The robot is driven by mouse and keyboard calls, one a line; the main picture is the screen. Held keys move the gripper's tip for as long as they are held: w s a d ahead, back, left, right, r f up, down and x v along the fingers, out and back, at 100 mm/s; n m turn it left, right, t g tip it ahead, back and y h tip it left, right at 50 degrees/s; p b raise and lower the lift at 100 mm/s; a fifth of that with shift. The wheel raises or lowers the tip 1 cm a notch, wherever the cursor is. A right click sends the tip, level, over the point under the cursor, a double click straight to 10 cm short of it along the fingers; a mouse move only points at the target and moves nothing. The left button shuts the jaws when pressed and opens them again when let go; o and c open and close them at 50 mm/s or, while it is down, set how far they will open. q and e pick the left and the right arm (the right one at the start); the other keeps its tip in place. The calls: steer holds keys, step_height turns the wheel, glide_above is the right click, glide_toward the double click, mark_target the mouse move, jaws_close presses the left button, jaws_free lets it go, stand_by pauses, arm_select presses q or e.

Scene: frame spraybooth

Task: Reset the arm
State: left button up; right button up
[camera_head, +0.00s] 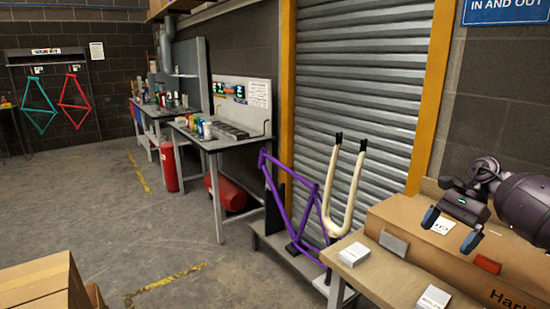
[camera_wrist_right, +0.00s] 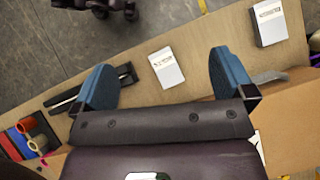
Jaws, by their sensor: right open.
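My right gripper (camera_head: 451,229) is at the right of the head view, above a cardboard box on a bench. Its two blue-tipped fingers are apart with nothing between them. In the right wrist view the gripper (camera_wrist_right: 158,78) also shows open and empty, and a white card box (camera_wrist_right: 166,67) lies on the bench beyond the fingertips. My left gripper is not in the head view.
The bench (camera_head: 375,279) holds a white box (camera_head: 354,254), another white box (camera_head: 433,298) and the large cardboard box (camera_head: 400,218). A purple frame (camera_head: 307,205) and a cream fork (camera_head: 345,190) stand beside it. Floor (camera_head: 180,235) is open at left; cardboard boxes (camera_head: 40,283) stand front left.

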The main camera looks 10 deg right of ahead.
steer(key=w+a+r+m+t+y, duration=0.55)
steer(key=w+a+m+t, duration=0.25)
steer(key=w+a+m, duration=0.2)
steer(key=a+f+m+t, duration=0.2)
steer(key=a+m+t, duration=0.55)
steer(key=m, duration=0.85)
steer(key=s+f+m+t+h, duration=0.1)
steer(key=s+f+m+h, duration=0.45)
steer(key=f+m, duration=0.5)
steer(key=s+f+m+t+h, duration=0.2)
steer(key=s+f+m+h, duration=0.4)
steer(key=f+m, duration=0.5)
steer(key=s+a+f+m+g, duration=0.1)
steer(key=s+f+m, duration=0.1)
steer(key=s+f, duration=0.2)
steer(key=s+f+m+g+h, duration=0.1)
steer(key=s+f+m+g, duration=0.1)
steer(key=s, duration=0.9)
steer(key=s+a+f+m+g, duration=0.1)
steer(key=s+f+m+g, duration=0.1)
steer(key=s+f+m, duration=0.2)
steer(key=s+f, duration=0.3)
steer(key=s, duration=0.1)
steer(key=shift+a+h, duration=0.3)
steer(key=shift+f, duration=0.1)
